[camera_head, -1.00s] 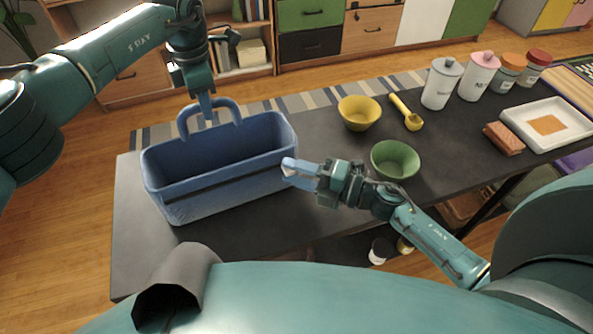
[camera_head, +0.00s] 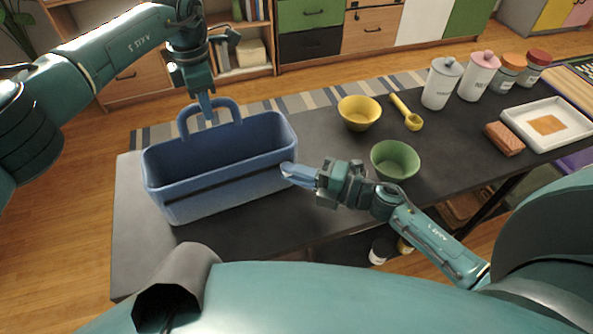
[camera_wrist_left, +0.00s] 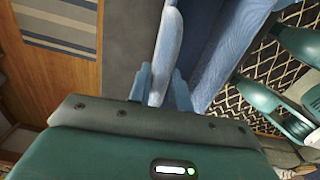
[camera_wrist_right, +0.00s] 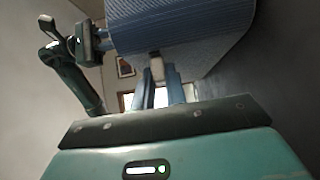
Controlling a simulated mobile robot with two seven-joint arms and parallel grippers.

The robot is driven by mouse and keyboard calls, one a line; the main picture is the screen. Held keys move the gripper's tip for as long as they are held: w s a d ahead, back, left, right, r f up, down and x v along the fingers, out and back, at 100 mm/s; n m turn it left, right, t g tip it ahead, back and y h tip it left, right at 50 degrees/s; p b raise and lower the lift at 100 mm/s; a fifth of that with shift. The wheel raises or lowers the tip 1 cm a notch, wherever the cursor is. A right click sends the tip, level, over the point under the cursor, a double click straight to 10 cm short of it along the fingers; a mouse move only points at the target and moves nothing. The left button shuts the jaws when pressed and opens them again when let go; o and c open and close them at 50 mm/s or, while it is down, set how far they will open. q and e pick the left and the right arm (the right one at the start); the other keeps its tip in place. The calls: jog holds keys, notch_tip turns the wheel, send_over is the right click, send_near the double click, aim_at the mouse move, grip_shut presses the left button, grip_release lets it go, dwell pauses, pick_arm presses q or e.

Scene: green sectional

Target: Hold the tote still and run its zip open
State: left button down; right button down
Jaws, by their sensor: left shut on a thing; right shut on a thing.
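The blue tote (camera_head: 215,196) stands upright on the dark table, its top open, with a handle (camera_head: 184,122) arching up at the back. A dark zip line (camera_head: 225,179) runs along its front side. My left gripper (camera_head: 206,108) is shut on the handle from above; the left wrist view shows the handle (camera_wrist_left: 167,45) between its fingers (camera_wrist_left: 160,85). My right gripper (camera_head: 288,170) is at the tote's front right corner, at the zip line's right end. In the right wrist view, a small pale zip pull (camera_wrist_right: 157,68) sits between its fingers (camera_wrist_right: 158,80).
On the table (camera_head: 320,215) to the right are a green bowl (camera_head: 396,165), a yellow bowl (camera_head: 359,112), a yellow scoop (camera_head: 408,115), several lidded jars, a brown block (camera_head: 503,139) and a white tray (camera_head: 516,122). The green bowl is close to my right wrist.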

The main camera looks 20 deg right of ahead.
jog(key=a, duration=0.6)
jog(key=s+a, duration=0.1)
jog(key=a, duration=1.1)
jog(key=shift+s+a, duration=0.35)
jog(key=c, duration=1.4)
grip_release()
jog(key=shift+d, duration=0.15)
jog(key=v, duration=1.1)
jog(key=shift+s+d, duration=0.3)
pick_arm(q)
jog(key=c, duration=1.2)
grip_release()
jog(key=shift+r, duration=0.15)
